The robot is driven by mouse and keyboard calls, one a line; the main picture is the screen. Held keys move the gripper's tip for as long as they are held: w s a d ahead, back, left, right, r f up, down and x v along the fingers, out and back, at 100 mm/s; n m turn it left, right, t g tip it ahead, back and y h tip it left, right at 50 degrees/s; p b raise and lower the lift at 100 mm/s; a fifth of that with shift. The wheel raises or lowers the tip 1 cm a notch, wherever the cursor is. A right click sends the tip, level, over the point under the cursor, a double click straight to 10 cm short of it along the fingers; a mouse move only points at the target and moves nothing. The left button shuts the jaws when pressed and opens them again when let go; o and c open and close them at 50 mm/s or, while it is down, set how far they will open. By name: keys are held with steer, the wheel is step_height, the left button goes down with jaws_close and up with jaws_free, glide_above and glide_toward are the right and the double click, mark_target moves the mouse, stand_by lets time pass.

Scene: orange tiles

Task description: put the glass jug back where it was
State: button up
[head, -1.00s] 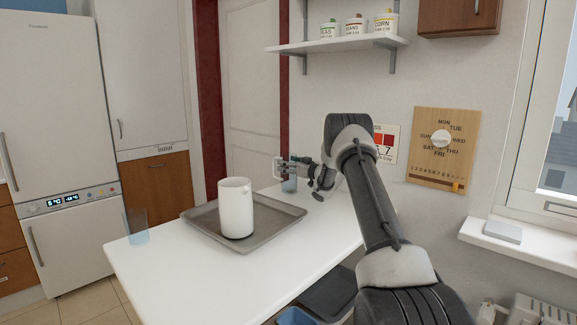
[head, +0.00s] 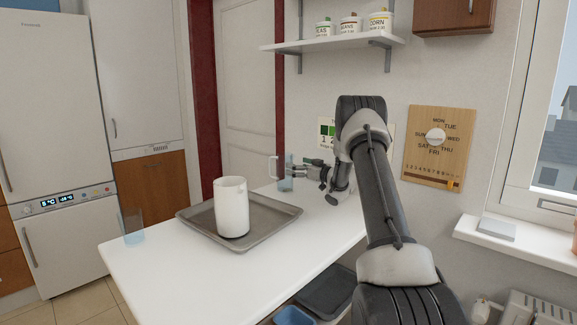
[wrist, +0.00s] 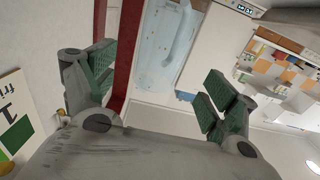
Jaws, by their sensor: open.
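The clear, bluish glass jug (head: 286,184) stands at the back end of the white table, its handle on the left. In the wrist view the jug (wrist: 160,50) shows ahead between the two spread fingers, with its handle towards the right. My gripper (head: 291,172) is just to the right of the jug in the head view. My gripper (wrist: 160,78) is open, with nothing between the pads that I can see it grasp. The fingertips partly cover the jug in the head view, so I cannot tell whether they touch it.
A grey tray (head: 270,228) with a white jug-like vessel (head: 232,207) on it lies on the white table (head: 165,264). A clear bluish glass (head: 134,230) stands at the table's left edge. A shelf (head: 335,43) with canisters hangs above the back.

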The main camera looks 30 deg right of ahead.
steer(key=s+a+r+m+g+h, duration=0.2)
steer(key=s+a+r+h, duration=0.15)
steer(key=s+r, duration=0.55)
steer(key=s+a+r+m+g+h, duration=0.25)
steer(key=s+r+h, duration=0.25)
steer(key=s+r, duration=0.4)
steer(key=s+a+f+g, duration=0.2)
steer(key=s+a+f, duration=0.1)
steer(key=s, duration=1)
steer(key=s+a+f+g+y, duration=0.1)
steer(key=s+a+f+g, duration=0.2)
steer(key=s, duration=1)
steer(key=s+a+f+g+y, duration=0.1)
steer(key=s+a+f+g, duration=0.2)
steer(key=s+a, duration=0.4)
steer(key=s, duration=0.6)
steer(key=shift+s+a, duration=0.2)
steer(key=shift+s, duration=0.05)
